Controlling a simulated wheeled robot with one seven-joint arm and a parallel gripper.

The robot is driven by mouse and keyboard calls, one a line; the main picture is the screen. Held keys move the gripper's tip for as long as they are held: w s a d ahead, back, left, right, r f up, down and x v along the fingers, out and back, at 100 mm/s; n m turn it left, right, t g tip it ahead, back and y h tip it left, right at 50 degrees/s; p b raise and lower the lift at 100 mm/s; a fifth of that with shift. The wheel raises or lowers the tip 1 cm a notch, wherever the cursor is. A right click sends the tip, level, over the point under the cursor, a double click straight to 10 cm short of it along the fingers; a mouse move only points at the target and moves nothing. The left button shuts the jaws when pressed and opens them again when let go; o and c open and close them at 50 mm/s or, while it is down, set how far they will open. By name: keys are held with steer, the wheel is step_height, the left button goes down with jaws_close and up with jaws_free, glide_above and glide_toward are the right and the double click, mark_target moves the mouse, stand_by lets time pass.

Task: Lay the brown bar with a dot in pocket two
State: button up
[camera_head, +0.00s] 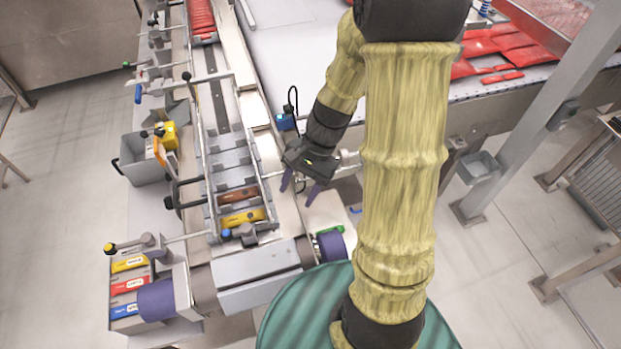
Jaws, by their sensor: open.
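A brown bar (238,195) lies in a pocket near the front end of the flighted conveyor (222,130). It is too small to make out a dot for certain. A yellow bar (243,216) lies in the pocket just in front of it. The grey pockets (231,158) behind the brown bar look empty; no pocket numbers are readable. My gripper (301,188) is open and points down over the pale strip right of the conveyor, apart from both bars. Nothing shows between its purple fingers.
A sorter at front left holds yellow (129,263), red (130,285) and blue packs (125,310). A green item (331,231) lies beside a purple roller (331,246). A grey bin (146,168) hangs left. Red packs (500,45) lie on the right belt.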

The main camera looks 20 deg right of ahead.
step_height(320, 180, up, 5)
steer(key=s+d+n+t+h, duration=0.2)
steer(key=n+t+h, duration=0.2)
steer(key=n, duration=0.5)
steer(key=shift+s+r+h, duration=0.2)
steer(key=shift+s+h, duration=0.2)
steer(key=shift+h, duration=0.1)
stand_by(0.9)
